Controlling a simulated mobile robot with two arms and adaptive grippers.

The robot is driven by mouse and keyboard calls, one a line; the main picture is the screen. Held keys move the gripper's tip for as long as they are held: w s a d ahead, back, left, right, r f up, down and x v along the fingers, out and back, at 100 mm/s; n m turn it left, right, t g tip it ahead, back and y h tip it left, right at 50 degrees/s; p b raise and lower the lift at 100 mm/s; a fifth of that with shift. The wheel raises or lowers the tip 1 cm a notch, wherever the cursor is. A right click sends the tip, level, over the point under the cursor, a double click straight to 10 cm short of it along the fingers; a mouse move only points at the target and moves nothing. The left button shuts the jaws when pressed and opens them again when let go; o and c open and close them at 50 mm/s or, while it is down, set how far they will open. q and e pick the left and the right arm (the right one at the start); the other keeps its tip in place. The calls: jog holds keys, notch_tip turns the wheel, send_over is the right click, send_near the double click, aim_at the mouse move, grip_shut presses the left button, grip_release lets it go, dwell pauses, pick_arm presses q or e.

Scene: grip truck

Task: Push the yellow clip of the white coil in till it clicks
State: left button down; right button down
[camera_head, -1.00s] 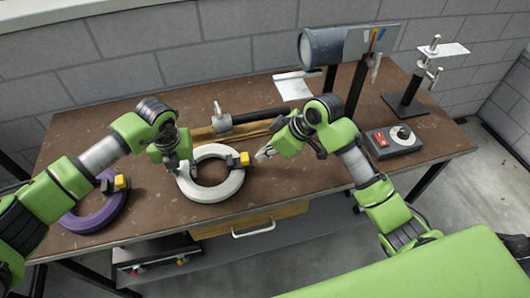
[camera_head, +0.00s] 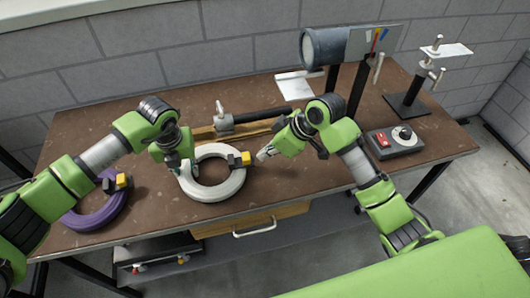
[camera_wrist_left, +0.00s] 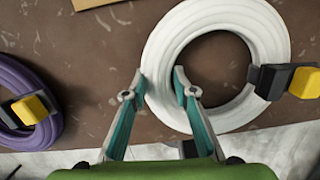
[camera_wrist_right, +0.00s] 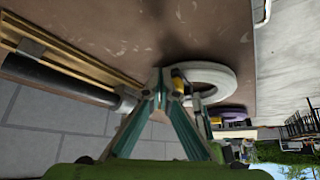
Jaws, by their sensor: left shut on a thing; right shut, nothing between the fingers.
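The white coil (camera_head: 210,189) lies flat near the front edge of the brown table. Its yellow clip (camera_head: 245,158) sits in a dark holder on the coil's right side and sticks outward; it also shows in the left wrist view (camera_wrist_left: 305,82). My left gripper (camera_head: 186,170) is shut on the left side of the white coil, one finger on each side of the ring (camera_wrist_left: 160,80). My right gripper (camera_head: 262,155) is shut and empty, its tips just right of the yellow clip. In the right wrist view the tips overlap the clip (camera_wrist_right: 178,82), so I cannot tell whether they touch.
A purple coil (camera_head: 90,213) with its own yellow clip lies at the left. Behind the white coil are a dark bar (camera_head: 260,116) and a wooden strip. A grey control box (camera_head: 393,141), a grey cylinder on a post (camera_head: 325,47) and a stand (camera_head: 405,103) are at the right.

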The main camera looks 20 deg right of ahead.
jog(key=shift+a, duration=0.4)
jog(key=shift+w+a, duration=0.15)
jog(key=shift+a, duration=1)
jog(key=shift+d, duration=0.15)
jog(key=shift+d+r, duration=0.5)
jog(key=shift+d, duration=0.2)
jog(key=shift+d+r, duration=0.5)
jog(key=shift+d, duration=0.2)
notch_tip(320, 180, up, 7)
